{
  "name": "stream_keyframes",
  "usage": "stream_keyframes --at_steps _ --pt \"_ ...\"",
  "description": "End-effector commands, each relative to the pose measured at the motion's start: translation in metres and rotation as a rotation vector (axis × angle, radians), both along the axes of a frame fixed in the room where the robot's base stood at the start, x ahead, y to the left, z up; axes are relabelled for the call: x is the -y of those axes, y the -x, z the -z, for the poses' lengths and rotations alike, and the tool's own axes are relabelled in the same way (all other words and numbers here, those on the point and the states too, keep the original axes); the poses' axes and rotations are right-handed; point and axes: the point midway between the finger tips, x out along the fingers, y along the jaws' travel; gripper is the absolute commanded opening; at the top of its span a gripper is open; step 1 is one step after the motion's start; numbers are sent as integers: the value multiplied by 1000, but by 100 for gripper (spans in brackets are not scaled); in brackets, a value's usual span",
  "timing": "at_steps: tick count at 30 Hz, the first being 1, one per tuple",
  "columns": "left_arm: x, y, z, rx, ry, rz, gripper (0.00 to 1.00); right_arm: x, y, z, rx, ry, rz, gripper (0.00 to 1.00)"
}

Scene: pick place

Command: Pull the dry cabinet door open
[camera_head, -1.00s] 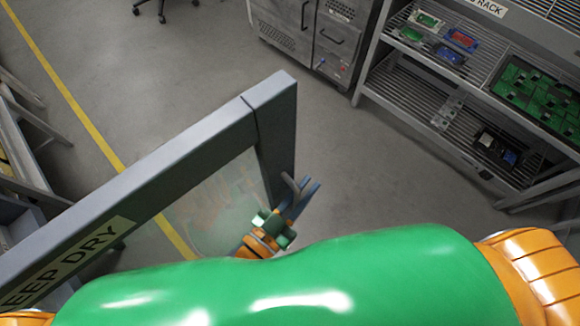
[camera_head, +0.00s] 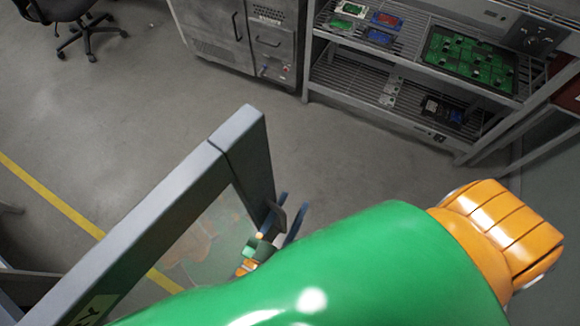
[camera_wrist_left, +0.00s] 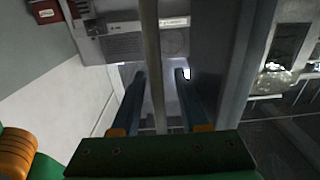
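The dry cabinet door (camera_head: 150,225) is a grey frame around a clear pane. It stands swung out into the room at the lower left of the head view, with part of a pale label (camera_head: 95,308) at the bottom. My left gripper (camera_head: 288,212) is at the door's handle (camera_head: 270,220), near the frame's free end. In the left wrist view the handle (camera_wrist_left: 155,50) is an upright bar between the two blue fingers (camera_wrist_left: 160,78), with gaps visible on both sides. The fingers are apart around it. My right gripper is not in view.
A rack (camera_head: 325,72) with circuit boards stands at the upper right. A grey cabinet (camera_head: 225,50) is at the top middle and an office chair (camera_head: 85,30) at the top left. The floor (camera_head: 340,160) between them and the door is clear.

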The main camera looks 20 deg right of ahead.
Motion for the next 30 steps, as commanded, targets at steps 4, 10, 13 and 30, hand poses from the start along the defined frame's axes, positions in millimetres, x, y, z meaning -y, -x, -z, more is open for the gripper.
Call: stream_keyframes --at_steps 4,10,13,30 --pt "0 0 0 0 0 0 44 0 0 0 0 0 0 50" --pt "-20 17 2 -3 -2 2 44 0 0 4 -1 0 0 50" --pt "-37 31 3 -2 -3 2 44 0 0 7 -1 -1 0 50" --pt "-55 45 0 0 0 0 44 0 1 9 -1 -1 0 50"
